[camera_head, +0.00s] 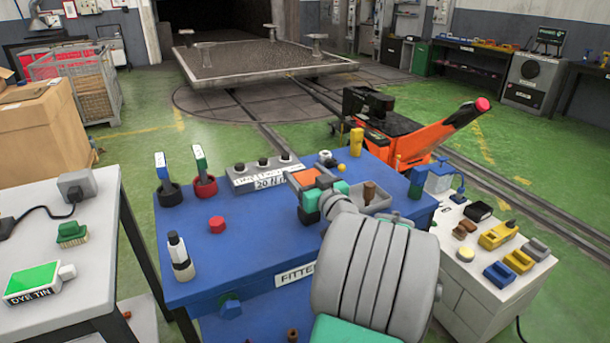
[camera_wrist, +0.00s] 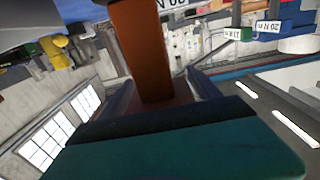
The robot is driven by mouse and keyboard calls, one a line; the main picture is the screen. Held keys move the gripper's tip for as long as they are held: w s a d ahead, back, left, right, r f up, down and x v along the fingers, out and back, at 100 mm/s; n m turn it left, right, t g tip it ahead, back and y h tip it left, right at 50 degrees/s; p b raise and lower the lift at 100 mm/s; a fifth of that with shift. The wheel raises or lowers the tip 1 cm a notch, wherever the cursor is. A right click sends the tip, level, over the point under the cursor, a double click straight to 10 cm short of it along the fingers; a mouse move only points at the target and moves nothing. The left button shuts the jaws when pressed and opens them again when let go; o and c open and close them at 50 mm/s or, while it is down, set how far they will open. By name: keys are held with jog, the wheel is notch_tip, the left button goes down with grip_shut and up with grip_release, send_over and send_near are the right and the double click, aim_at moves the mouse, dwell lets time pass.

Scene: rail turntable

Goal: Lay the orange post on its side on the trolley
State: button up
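An orange pallet truck (camera_head: 420,140) stands behind.

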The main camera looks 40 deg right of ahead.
jog(key=shift+o, duration=1.3)
jog(key=shift+r, duration=0.15)
jog(key=b+v, duration=0.1)
jog(key=v, duration=1.1)
